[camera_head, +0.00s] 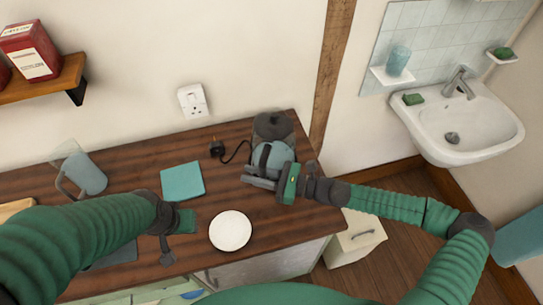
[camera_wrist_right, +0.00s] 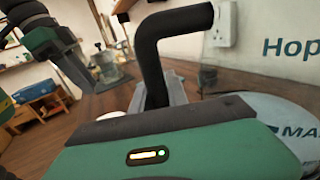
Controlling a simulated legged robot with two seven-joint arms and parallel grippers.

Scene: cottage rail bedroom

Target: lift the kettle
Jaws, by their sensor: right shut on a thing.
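The kettle (camera_head: 281,152), blue-grey with a dark handle, is at the right end of the dark wooden counter, near the wall. My right gripper (camera_head: 262,178) is at its near side and shut on the handle. In the right wrist view the black curved handle (camera_wrist_right: 155,55) rises between the grey fingers, and part of the pale lettered body (camera_wrist_right: 290,125) shows at the right. Whether the kettle's bottom touches the counter is hidden. My left gripper (camera_head: 180,222) is over the front of the counter, apart from the kettle; its jaw opening is unclear.
A white plate (camera_head: 230,231) and a teal square (camera_head: 182,181) lie left of the kettle. A clear jug (camera_head: 87,177) stands farther left. A black plug (camera_head: 217,148) with a cord lies near the wall socket (camera_head: 193,101). A sink (camera_head: 462,125) is at the right.

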